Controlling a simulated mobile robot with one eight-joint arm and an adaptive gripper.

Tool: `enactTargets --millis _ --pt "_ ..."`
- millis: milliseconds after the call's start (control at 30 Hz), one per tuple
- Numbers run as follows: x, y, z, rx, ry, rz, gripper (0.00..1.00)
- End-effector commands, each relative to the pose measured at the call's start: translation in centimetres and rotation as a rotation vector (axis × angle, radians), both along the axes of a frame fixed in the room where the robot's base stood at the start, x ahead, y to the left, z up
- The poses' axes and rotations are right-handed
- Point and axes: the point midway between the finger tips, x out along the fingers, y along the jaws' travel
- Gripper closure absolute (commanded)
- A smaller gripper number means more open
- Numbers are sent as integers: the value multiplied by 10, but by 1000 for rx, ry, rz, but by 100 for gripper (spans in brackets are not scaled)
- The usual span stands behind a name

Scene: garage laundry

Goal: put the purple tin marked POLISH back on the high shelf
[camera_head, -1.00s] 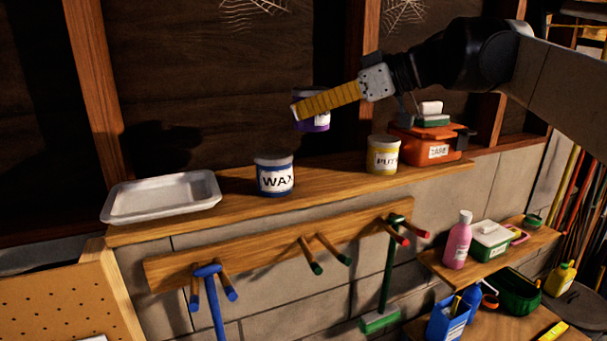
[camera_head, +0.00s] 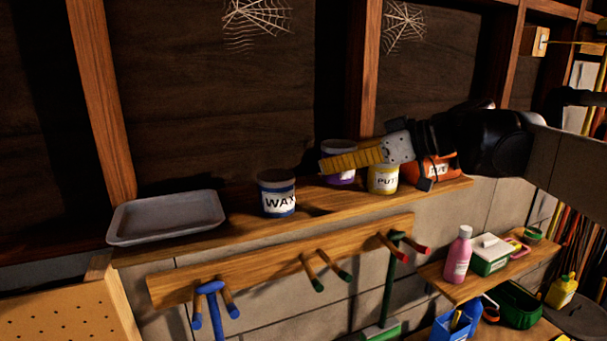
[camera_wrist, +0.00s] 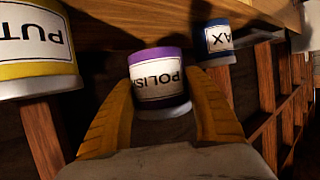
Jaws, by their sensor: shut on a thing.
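The purple tin (camera_head: 340,148) stands upright between the blue WAX tin (camera_head: 277,194) and the yellow PUTTY tin (camera_head: 384,179), at the high shelf (camera_head: 232,226). My gripper's yellow fingers (camera_head: 328,164) cross in front of it and hide its middle. In the wrist view, where the scene is upside down, the POLISH label on the tin (camera_wrist: 158,84) shows between my two fingers (camera_wrist: 160,76), which are shut on its sides. I cannot tell whether its base touches the shelf.
The yellow tin is close on the right, partly behind my gripper. Pegs with tools hang below. Bare shelf shows left of the WAX tin.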

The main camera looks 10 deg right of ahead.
Motion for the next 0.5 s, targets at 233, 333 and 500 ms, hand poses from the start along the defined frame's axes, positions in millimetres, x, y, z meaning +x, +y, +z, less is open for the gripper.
enactTargets --millis 233,333,500 --pt "4 7 -21 1 -1 -1 79" --pt "4 7 -36 1 -1 -1 79" --pt "4 7 -45 1 -1 -1 79"
